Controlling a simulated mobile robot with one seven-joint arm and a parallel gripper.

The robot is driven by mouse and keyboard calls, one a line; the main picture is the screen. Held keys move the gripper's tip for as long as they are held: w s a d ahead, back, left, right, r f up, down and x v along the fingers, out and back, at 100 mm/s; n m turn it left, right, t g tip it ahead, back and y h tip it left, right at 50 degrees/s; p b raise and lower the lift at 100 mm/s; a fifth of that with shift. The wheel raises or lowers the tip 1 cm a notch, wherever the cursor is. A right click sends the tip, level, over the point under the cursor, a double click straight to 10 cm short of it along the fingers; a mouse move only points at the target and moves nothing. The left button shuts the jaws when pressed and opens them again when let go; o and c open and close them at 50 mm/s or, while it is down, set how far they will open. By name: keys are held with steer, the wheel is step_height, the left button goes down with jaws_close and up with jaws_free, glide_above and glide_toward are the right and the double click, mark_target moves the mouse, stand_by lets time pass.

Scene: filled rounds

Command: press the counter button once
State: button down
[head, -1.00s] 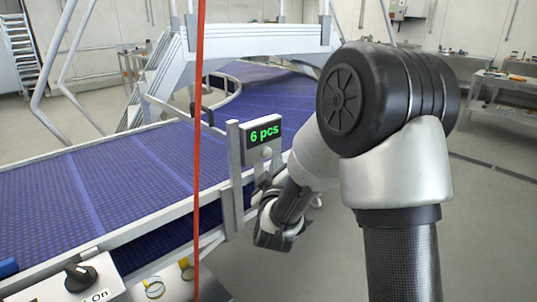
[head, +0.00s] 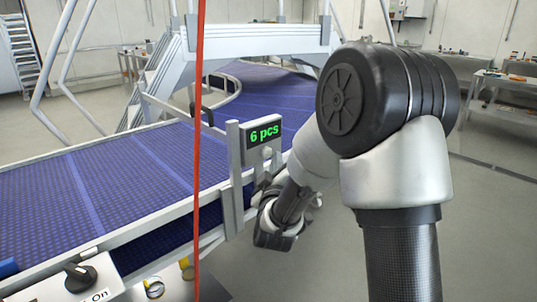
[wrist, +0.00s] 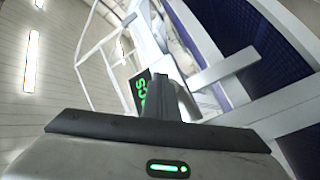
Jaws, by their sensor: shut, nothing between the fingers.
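The counter (head: 261,134) is a grey box on the conveyor's side rail, with a dark screen reading "6 pcs" in green. Its round pale button (head: 267,153) sits just below the screen. My gripper (head: 263,180) is shut and empty, close below the button in the head view; I cannot tell whether it touches. In the wrist view my shut fingers (wrist: 173,92) point at the counter. Part of the counter's screen (wrist: 143,92) shows to their left, and the button is hidden behind them.
The blue conveyor belt (head: 90,190) runs along the left with metal rails and a post (head: 234,165) beside the counter. A red vertical strip (head: 200,120) crosses the head view. A control box with a black knob (head: 80,277) is at lower left. Open floor lies at right.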

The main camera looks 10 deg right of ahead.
steer(key=shift+w, duration=0.1)
steer(key=shift+w+a+b, duration=0.25)
steer(key=shift+b, duration=0.05)
steer(key=shift+w+a, duration=0.3)
steer(key=shift+w, duration=0.1)
stand_by(0.8)
steer(key=shift+s+d+b, duration=0.1)
steer(key=shift+b, duration=0.2)
steer(key=shift+s+d, duration=0.45)
steer(key=shift+s, duration=0.2)
steer(key=shift+s, duration=0.1)
steer(key=s+d, duration=0.1)
steer(key=s, duration=0.1)
steer(key=s+d+b, duration=0.1)
steer(key=s+d, duration=0.1)
steer(key=shift+b, duration=0.3)
steer(key=shift+a+r, duration=0.1)
stand_by(0.4)
